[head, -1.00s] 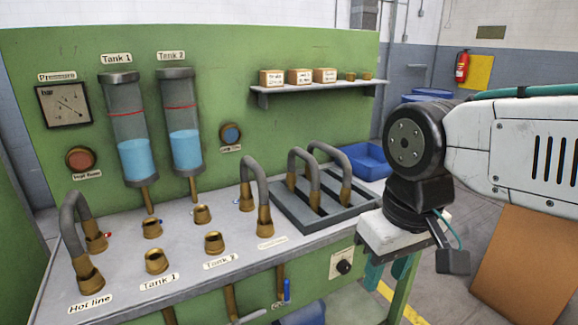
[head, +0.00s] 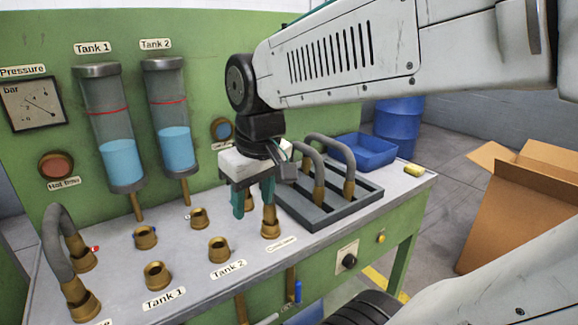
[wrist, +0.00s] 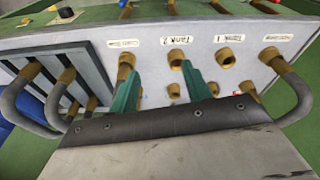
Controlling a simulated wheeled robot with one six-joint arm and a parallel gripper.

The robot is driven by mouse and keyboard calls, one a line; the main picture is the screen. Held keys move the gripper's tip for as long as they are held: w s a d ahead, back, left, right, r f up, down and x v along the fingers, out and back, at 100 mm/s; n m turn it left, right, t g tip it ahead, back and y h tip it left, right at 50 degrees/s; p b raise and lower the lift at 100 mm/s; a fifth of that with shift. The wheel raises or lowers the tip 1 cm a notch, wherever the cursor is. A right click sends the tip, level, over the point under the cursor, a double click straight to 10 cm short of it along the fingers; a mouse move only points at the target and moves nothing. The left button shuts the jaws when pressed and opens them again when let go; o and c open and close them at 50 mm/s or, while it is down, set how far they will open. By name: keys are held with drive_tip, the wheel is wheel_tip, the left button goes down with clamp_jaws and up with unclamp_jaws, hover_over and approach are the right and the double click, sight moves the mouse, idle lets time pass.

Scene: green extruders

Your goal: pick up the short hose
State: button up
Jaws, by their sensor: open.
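Several grey hoses with brass ends are in view; none is marked as the short one. One hose (head: 60,235) arches over the hot line fittings at the left. Two more hoses (head: 318,168) stand in the dark rack; they also show at the left of the wrist view (wrist: 30,95). Another hose stands at the right label; only its brass end (head: 270,222) shows clearly, its arch hidden by my gripper. My gripper (head: 253,207) is open above that spot, fingers pointing down.
Brass sockets (head: 219,249) stand on the bench at Tank 1 and Tank 2. The dark rack (head: 292,208) is right of my gripper, with a blue bin (head: 363,151) behind it. A yellow object (head: 414,170) lies near the bench's right end. A cardboard box (head: 520,205) stands right.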

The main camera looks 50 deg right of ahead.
drive_tip(key=w+d+r+m+h, duration=0.1)
drive_tip(key=w+d+r, duration=0.1)
drive_tip(key=w+d, duration=0.7)
drive_tip(key=t+h, duration=0.1)
drive_tip(key=h, duration=0.1)
approach(306, 146)
wheel_tip(306, 146, down, 5)
drive_tip(key=w, duration=0.2)
drive_tip(key=shift+m+t, duration=0.3)
drive_tip(key=d+f, duration=0.1)
drive_tip(key=f, duration=0.1)
drive_tip(key=w+d+f, duration=0.1)
drive_tip(key=f, duration=0.1)
drive_tip(key=d+f, duration=0.1)
drive_tip(key=f, duration=0.1)
drive_tip(key=shift+w+d, duration=0.3)
drive_tip(key=shift+w, duration=0.05)
drive_tip(key=shift+w+d+f, duration=0.15)
drive_tip(key=shift+w+f, duration=0.1)
drive_tip(key=shift+f, duration=0.3)
drive_tip(key=shift+r, duration=0.1)
clamp_jaws()
